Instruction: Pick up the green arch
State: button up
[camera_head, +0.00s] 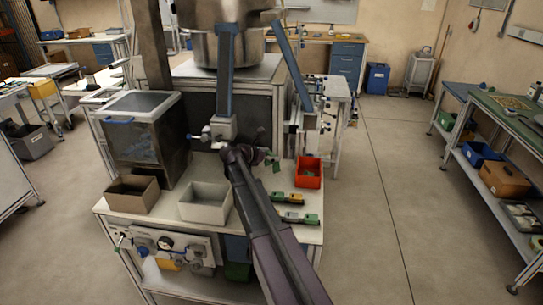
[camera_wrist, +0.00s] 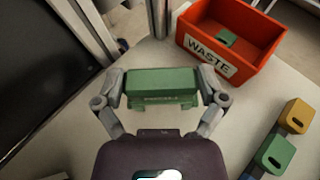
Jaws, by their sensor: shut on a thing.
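The green arch (camera_wrist: 162,84) is a small green block with faint lettering on its side, seen in the wrist view. My gripper (camera_wrist: 163,92) is shut on it, with one finger against each end. The arch looks to be above the pale tabletop, but I cannot tell how high. In the head view my arm reaches over the table, and my gripper there is mostly hidden behind my own arm.
A red bin marked WASTE (camera_wrist: 207,69) stands just beyond at the right, with a small green piece (camera_wrist: 228,39) inside. Green and yellow blocks (camera_head: 293,217) lie at the table's right. A grey bin (camera_head: 206,214) and a brown box (camera_head: 133,206) stand at the left.

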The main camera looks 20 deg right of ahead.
jog(key=s, duration=0.5)
jog(key=s+r+p, duration=0.1)
jog(key=s, duration=0.4)
jog(key=s+r, duration=0.1)
jog(key=s, duration=0.5)
jog(key=shift+a, duration=0.2)
